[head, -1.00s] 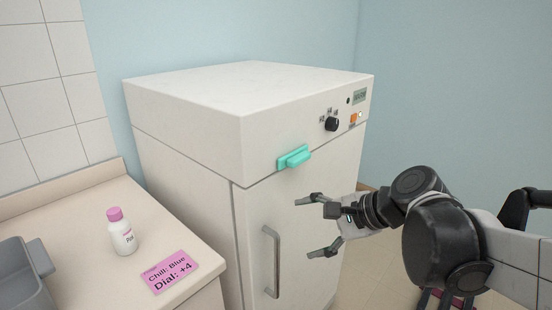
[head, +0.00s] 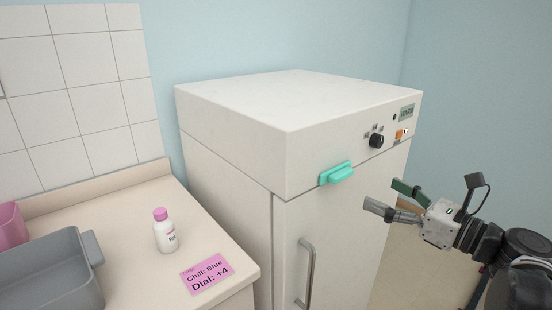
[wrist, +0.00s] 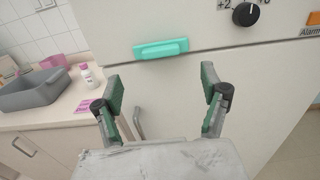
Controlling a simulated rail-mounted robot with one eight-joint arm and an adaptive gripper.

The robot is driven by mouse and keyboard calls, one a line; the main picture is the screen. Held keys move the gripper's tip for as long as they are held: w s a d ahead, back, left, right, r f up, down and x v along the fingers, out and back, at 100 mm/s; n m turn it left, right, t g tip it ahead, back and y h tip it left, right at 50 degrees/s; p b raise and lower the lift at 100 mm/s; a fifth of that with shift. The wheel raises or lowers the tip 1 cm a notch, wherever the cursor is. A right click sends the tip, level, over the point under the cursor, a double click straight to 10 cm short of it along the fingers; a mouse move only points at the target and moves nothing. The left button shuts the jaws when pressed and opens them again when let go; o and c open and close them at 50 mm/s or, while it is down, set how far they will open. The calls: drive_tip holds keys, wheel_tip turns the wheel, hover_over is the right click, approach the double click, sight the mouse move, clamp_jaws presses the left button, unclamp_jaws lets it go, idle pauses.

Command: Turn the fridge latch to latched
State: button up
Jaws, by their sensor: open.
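The white fridge (head: 260,100) stands with its door closed. The teal latch (head: 336,174) sits across the seam between the upper panel and the door; its bar lies roughly along the seam. In the wrist view the latch (wrist: 161,49) is ahead of the fingertips, up and left of the middle. My gripper (head: 385,198) is open and empty, to the right of the latch and a little below it, in front of the door. In the wrist view my gripper (wrist: 164,85) shows its two fingers wide apart, touching nothing.
The door handle (head: 307,272) is below the latch. A black dial (head: 376,141), a small display (head: 407,113) and an orange button (head: 399,134) are on the upper panel. On the left counter are a pink-capped bottle (head: 166,236), a pink note (head: 206,273) and a grey tray (head: 50,275).

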sight(345, 175)
drive_tip(key=b+x, duration=0.1)
drive_tip(key=x, duration=0.9)
drive_tip(key=shift+w+a, duration=0.3)
drive_tip(key=c, duration=1.2)
drive_tip(key=shift+o, duration=0.2)
